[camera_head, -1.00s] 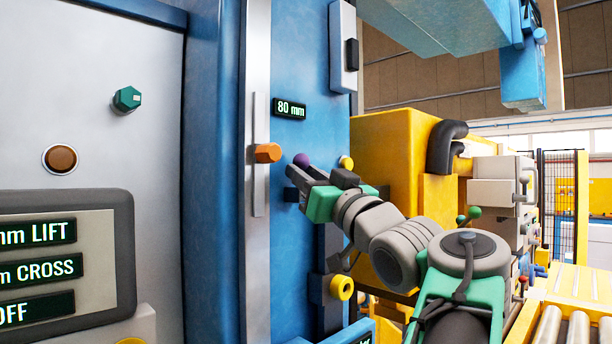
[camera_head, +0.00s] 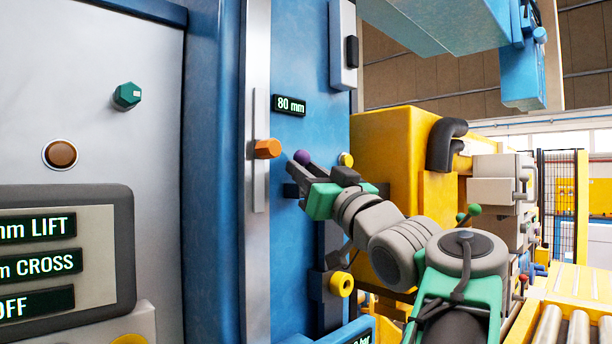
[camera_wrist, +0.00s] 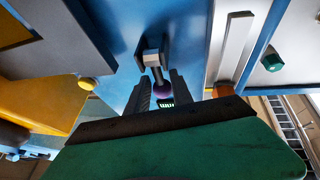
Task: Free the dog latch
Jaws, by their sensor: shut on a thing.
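The dog latch appears to be the small lever with a purple ball knob (camera_head: 302,157) on the blue machine panel. In the wrist view its short grey stem runs from a pale pivot block (camera_wrist: 152,58) to the purple ball (camera_wrist: 161,88). My gripper (camera_head: 300,169) is at the knob in the head view. In the wrist view the two dark fingers of my gripper (camera_wrist: 161,84) stand on either side of the ball, shut on it. The fingers partly hide the ball and the lever's base in the head view.
An orange knob (camera_head: 267,149) on a metal strip is just left of my gripper. A yellow knob (camera_head: 346,159) is close on the right. An "80 mm" display (camera_head: 289,105) is above. A yellow ring-shaped knob (camera_head: 342,285) sits lower. A yellow machine housing (camera_head: 392,150) stands behind my arm.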

